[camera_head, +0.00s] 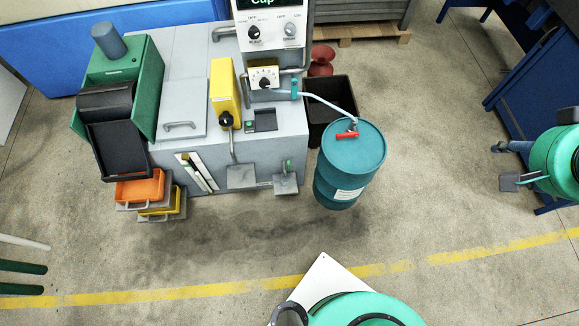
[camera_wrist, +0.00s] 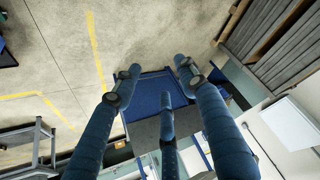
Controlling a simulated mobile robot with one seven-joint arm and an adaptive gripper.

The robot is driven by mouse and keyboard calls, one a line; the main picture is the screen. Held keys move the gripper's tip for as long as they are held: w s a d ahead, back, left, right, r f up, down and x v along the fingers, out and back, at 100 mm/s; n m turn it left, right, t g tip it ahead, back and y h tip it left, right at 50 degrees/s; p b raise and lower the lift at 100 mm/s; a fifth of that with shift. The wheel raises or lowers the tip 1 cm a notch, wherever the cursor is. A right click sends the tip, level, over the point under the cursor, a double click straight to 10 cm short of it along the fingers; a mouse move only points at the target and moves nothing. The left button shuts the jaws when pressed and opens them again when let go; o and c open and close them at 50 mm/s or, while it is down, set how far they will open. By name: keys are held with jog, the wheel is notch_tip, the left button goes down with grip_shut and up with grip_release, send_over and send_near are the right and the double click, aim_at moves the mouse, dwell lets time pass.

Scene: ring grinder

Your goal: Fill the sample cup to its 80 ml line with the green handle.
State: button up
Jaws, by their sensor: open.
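A small green upright handle (camera_head: 288,165) stands at the grey machine's front edge, above a small grey plate (camera_head: 286,185). A teal-green valve piece (camera_head: 295,88) sits on the pale hose by the white dial box (camera_head: 264,77). I cannot tell which of these is the task's green handle. I cannot make out a sample cup or an 80 ml line in either view. My gripper (camera_wrist: 160,80) shows in the wrist view with its three blue fingers spread apart and nothing between them. It is well away from the machine's front.
Orange (camera_head: 140,187) and yellow trays stack at left. A blue bench (camera_head: 535,105) stands right. Floor in front is clear.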

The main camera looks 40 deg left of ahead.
jog(key=w+a+f+n+t+y+b, duration=0.1)
jog(key=w+a+f, duration=0.6)
jog(key=w+a, duration=0.3)
jog(key=w+a+f+n+y+b, duration=0.1)
jog(key=w+a+f, duration=0.75)
jog(key=a, duration=0.25)
jog(key=w+a+f+n+t+y+b, duration=0.1)
jog(key=w+a+f, duration=0.1)
jog(key=a+f, duration=0.75)
jog(key=w+a+f+n+y+b, duration=0.1)
jog(key=w+a+f, duration=0.1)
jog(key=a+f, duration=0.7)
jog(key=s+a+f+n+y, duration=0.1)
jog(key=s+a+f, duration=0.25)
jog(key=f, duration=0.45)
jog(key=s+a+f+b, duration=0.1)
jog(key=s+a+f, duration=0.25)
jog(key=f, duration=0.45)
jog(key=s+a+f+n+y, duration=0.1)
jog(key=s+a+f, duration=0.25)
jog(key=f, duration=0.45)
jog(key=s+d+f+n+t+y+b, duration=0.1)
jog(key=s+d+f+n+y, duration=0.1)
jog(key=s+f, duration=1.5)
jog(key=shift+d+f+y+b, duration=0.3)
jog(key=shift+d+f+b, duration=0.05)
jog(key=shift+d+f, duration=0.45)
